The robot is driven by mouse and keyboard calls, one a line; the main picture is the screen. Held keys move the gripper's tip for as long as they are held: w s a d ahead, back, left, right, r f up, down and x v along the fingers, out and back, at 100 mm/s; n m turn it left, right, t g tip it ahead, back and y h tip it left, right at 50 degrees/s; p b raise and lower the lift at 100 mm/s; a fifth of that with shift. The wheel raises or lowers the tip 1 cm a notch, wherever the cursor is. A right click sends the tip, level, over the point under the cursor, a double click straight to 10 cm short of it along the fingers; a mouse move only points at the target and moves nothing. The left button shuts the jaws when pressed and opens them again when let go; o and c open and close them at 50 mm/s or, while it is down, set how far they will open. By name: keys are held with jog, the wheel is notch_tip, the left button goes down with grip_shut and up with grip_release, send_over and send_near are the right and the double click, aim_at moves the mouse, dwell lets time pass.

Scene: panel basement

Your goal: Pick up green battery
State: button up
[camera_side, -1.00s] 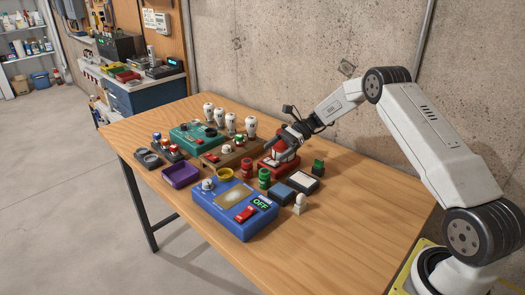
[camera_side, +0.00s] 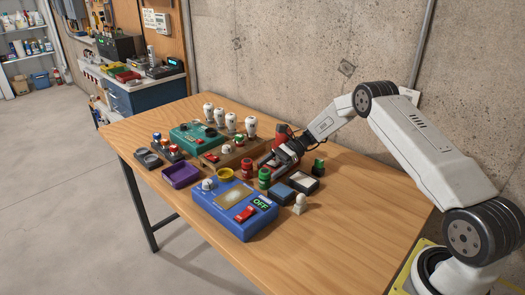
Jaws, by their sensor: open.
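The green battery (camera_side: 264,179), a short upright cylinder, stands on the wooden table behind the blue box. My gripper (camera_side: 263,166) is open, low over the table, just behind the green battery. Its fingers point left toward the red cylinder. At this size I cannot tell whether a finger touches the battery or the red cylinder.
A red cylinder (camera_side: 247,168) stands just left of the battery. The blue box (camera_side: 228,221) with an OFF display is in front. A dark blue block (camera_side: 281,194), a white-topped tray (camera_side: 304,181) and a white figure (camera_side: 300,204) are to the right. The table's right front is clear.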

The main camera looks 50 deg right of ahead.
jog(key=shift+x, duration=1.45)
grip_shut()
jog(key=shift+r, duration=0.1)
jog(key=shift+r, duration=0.75)
jog(key=s+a+r, duration=0.1)
jog(key=s+r, duration=1)
jog(key=s, duration=0.3)
jog(key=shift+a, duration=0.4)
jog(key=shift+r, duration=0.15)
